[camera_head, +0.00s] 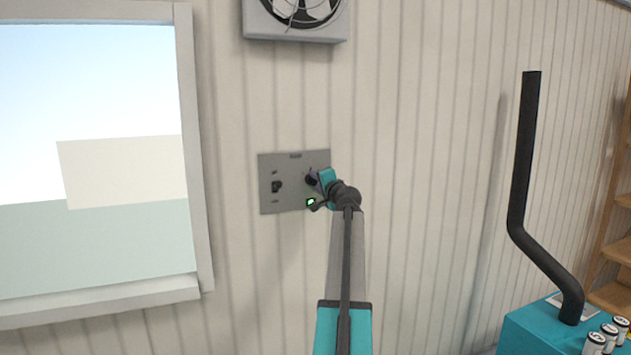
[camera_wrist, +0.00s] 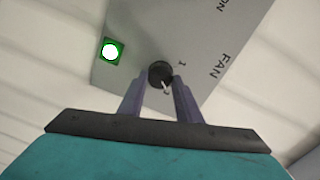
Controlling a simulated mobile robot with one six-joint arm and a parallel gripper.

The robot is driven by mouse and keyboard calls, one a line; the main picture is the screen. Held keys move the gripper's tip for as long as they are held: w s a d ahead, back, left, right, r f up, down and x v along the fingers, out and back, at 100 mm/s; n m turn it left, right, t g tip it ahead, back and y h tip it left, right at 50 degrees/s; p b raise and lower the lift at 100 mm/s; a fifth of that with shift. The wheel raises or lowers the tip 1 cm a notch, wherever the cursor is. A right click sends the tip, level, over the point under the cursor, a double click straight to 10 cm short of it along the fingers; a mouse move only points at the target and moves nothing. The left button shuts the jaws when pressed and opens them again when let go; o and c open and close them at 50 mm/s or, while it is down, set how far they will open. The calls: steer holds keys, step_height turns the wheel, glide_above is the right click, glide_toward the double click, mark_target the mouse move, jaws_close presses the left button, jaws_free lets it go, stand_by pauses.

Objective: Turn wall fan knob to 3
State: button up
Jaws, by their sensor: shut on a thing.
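A grey control panel (camera_head: 290,207) is fixed to the ribbed wall. The wall fan knob (camera_wrist: 159,72) is round and black with a white pointer line, and the panel around it reads "FAN". A "1" is printed beside the knob; the other numbers are hidden or too small to read. My gripper (camera_wrist: 160,84) has its two purple fingers shut on the sides of the knob. In the head view the gripper (camera_head: 312,180) reaches the right half of the panel and partly covers the knob.
A black switch (camera_head: 277,186) sits on the panel's left half. A green-rimmed light (camera_wrist: 111,51) is lit near the knob. The wall fan (camera_head: 297,22) hangs above. A window (camera_head: 187,150) is at left. A black pipe (camera_head: 523,160) rises from a teal box (camera_head: 530,335) at right.

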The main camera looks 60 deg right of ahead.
steer(key=shift+w+r+m+p, duration=0.15)
steer(key=shift+m+p, duration=0.1)
steer(key=shift+m, duration=0.5)
steer(key=shift+w+r+m+p, duration=0.1)
steer(key=shift+m+p, duration=0.15)
steer(key=shift+m, duration=0.5)
steer(key=o, duration=1)
steer(key=shift+f, duration=0.1)
steer(key=shift+o, duration=0.2)
steer(key=shift+s+f, duration=0.1)
steer(key=shift+s+a+f, duration=0.1)
steer(key=shift+s+a, duration=0.3)
steer(key=shift+s, duration=0.2)
steer(key=b+v, duration=0.3)
steer(key=v, duration=0.9)
steer(key=shift+s, duration=0.15)
